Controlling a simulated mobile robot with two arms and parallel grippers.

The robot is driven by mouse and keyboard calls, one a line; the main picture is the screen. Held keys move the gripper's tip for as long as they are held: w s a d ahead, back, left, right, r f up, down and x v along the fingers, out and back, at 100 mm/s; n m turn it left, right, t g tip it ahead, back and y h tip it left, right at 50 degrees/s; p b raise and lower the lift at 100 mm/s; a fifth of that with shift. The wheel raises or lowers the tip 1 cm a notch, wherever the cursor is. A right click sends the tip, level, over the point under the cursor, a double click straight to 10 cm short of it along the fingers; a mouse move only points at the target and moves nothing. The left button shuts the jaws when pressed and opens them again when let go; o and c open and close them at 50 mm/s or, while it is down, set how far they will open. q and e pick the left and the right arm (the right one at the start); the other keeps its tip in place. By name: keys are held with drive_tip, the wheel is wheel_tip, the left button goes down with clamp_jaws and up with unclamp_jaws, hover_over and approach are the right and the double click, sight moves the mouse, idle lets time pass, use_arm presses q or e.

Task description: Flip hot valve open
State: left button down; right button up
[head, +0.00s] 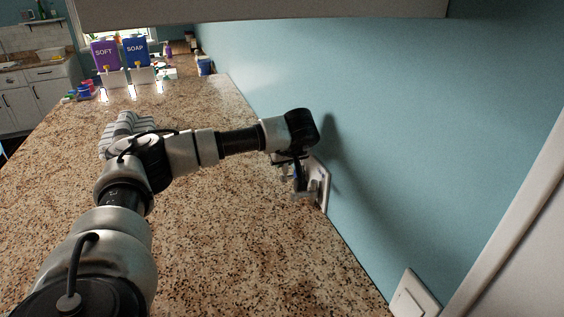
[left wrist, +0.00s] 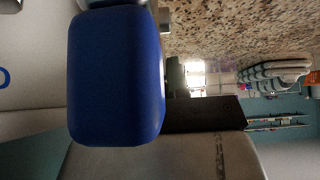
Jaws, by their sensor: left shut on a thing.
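A pale wall box (head: 323,188) is on the blue wall at the counter's right edge. My left gripper (head: 302,188) points down at this box and is shut; its wrist and fingers cover much of the box front. What lies between its fingers is hidden in the head view. In the left wrist view a large blue rounded handle (left wrist: 117,75) is close to the camera, beside a white face with a blue letter at the picture's left edge. My right gripper is not in view.
The speckled counter (head: 240,240) is mostly clear. A striped bundle (head: 125,124) lies on it behind my arm. Purple SOFT (head: 105,54) and blue SOAP (head: 136,52) dispensers stand at the far end. A white wall plate (head: 413,297) is at the lower right.

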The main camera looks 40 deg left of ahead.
use_arm(q)
drive_tip(key=shift+d, duration=0.15)
drive_tip(key=shift+y, duration=0.3)
drive_tip(key=c, duration=1.1)
unclamp_jaws()
drive_tip(key=shift+d, duration=0.1)
drive_tip(key=shift+s, duration=0.1)
drive_tip(key=shift+r, duration=0.1)
drive_tip(key=shift+s+d+r+b, duration=0.1)
drive_tip(key=shift+d+r+b, duration=0.2)
drive_tip(key=shift+b, duration=0.15)
drive_tip(key=b+v, duration=0.2)
drive_tip(key=v, duration=0.7)
drive_tip(key=shift+s+d+r+b, duration=0.2)
drive_tip(key=shift+s+r+b, duration=0.05)
drive_tip(key=shift+r+b, duration=0.05)
